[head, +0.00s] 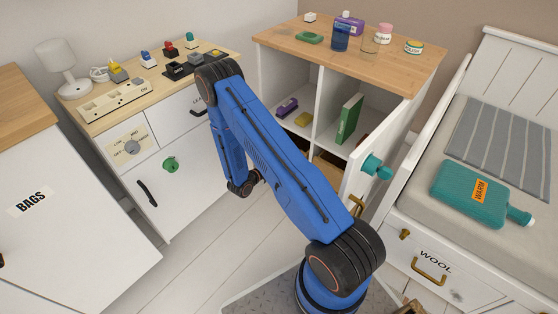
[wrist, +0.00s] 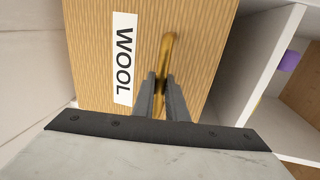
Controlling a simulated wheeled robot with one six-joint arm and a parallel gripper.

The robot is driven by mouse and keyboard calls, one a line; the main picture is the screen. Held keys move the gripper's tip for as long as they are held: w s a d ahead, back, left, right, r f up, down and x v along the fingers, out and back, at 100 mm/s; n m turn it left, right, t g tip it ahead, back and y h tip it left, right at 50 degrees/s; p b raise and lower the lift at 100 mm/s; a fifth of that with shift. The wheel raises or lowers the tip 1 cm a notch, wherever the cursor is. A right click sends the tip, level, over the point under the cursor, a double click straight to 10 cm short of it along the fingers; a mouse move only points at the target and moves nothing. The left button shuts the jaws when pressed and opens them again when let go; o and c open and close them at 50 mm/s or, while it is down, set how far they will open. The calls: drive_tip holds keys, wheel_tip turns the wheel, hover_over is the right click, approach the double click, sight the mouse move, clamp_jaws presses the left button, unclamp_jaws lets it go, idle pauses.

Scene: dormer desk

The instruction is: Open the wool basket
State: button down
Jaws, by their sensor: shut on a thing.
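In the wrist view, the wool basket (wrist: 198,65) has a tan ribbed front with a white WOOL label (wrist: 124,58). A brass handle (wrist: 168,48) stands on that front, right of the label. My gripper (wrist: 161,82) is shut on the handle, with one finger on each side of it. In the head view, my blue arm covers the lower part of the white cabinet, and I cannot make out the basket's front or my fingers there.
A white open-shelved cabinet (head: 279,75) holds bottles and jars on its wooden top. Its door with a teal knob (head: 375,167) stands open at right. A bed drawer (head: 440,262) is also labelled WOOL. A desk (head: 168,103) with switches stands left. Clear floor (head: 190,270) lies between.

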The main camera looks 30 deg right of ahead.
drive_tip(key=f+v, duration=0.2)
drive_tip(key=v, duration=1)
drive_tip(key=a+f+v, duration=0.1)
drive_tip(key=f+v, duration=0.2)
drive_tip(key=v, duration=1)
drive_tip(key=shift+s+a, duration=0.2)
drive_tip(key=shift+a, duration=0.15)
drive_tip(key=shift+f, duration=0.15)
drive_tip(key=c, duration=1.8)
unclamp_jaws()
drive_tip(key=shift+o, duration=0.2)
drive_tip(key=v, duration=1.7)
drive_tip(key=shift+a, duration=0.2)
